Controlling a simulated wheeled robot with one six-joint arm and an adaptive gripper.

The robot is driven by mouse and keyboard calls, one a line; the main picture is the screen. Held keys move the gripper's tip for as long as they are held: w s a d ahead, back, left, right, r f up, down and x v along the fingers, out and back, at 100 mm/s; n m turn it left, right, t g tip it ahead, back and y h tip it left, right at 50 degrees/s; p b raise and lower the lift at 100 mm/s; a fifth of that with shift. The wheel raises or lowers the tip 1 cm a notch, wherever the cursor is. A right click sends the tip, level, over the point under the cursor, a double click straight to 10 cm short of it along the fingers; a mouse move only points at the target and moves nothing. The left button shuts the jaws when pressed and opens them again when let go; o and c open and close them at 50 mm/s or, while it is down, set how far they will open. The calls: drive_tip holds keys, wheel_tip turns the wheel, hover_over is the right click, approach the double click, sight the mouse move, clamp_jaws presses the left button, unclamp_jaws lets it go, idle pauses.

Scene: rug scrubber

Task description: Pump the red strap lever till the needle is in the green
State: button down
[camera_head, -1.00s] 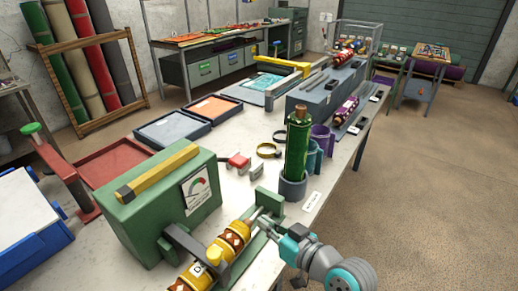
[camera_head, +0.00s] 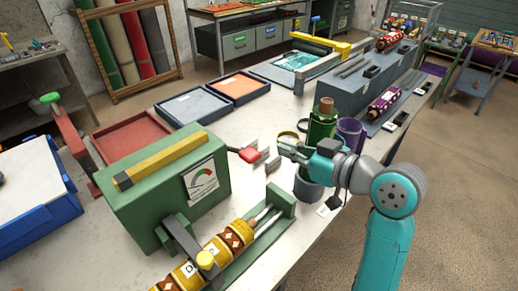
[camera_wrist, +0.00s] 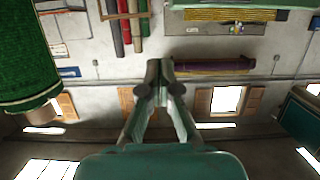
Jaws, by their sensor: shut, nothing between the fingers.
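The red strap lever (camera_head: 250,155) lies on the bench top, to the right of the green box (camera_head: 165,190), beside small grey upright plates. The box's front carries a white gauge (camera_head: 200,179) with a coloured arc; the needle is too small to read surely. My gripper (camera_head: 283,148) is shut and empty, just right of the red lever and apart from it, in front of the green bottle (camera_head: 322,125). In the wrist view my closed fingers (camera_wrist: 159,72) meet at the tips. A yellow patterned roll (camera_head: 215,255) lies in the green cradle (camera_head: 265,228).
A dark green roll (camera_wrist: 25,60) fills the left of the wrist view. A purple cup (camera_head: 350,132) stands behind my arm. Blue (camera_head: 198,107), orange (camera_head: 238,87) and red (camera_head: 132,135) trays lie behind the box. Bench top between trays and lever is clear.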

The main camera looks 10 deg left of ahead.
hover_over(257, 152)
drive_tip(key=s, duration=0.2)
wheel_tip(257, 152, down, 2)
wheel_tip(257, 152, down, 4)
drive_tip(key=shift+f, duration=0.2)
idle(0.4)
